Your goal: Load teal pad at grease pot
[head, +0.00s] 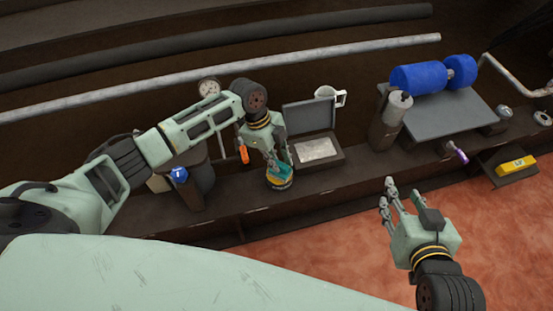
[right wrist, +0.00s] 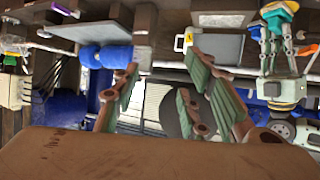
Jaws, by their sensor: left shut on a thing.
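My left gripper (head: 280,166) is shut on the teal pad (head: 286,169) and points down at the ledge. Its fingers cover part of the pad. The grease pot (head: 279,186), small, dark and round with yellow at its top, stands directly under the pad. The pad seems to be at the pot's mouth; I cannot tell whether it touches the grease. The right wrist view also shows my left gripper (right wrist: 277,35) with teal and yellow at its fingertips. My right gripper (head: 394,196) is open and empty over the reddish floor, in front of the ledge.
An orange-handled tool (head: 243,153) is just left of my left gripper. A blue roller (head: 418,77), a grey cylinder (head: 397,106) and a yellow block (head: 515,166) are further right.

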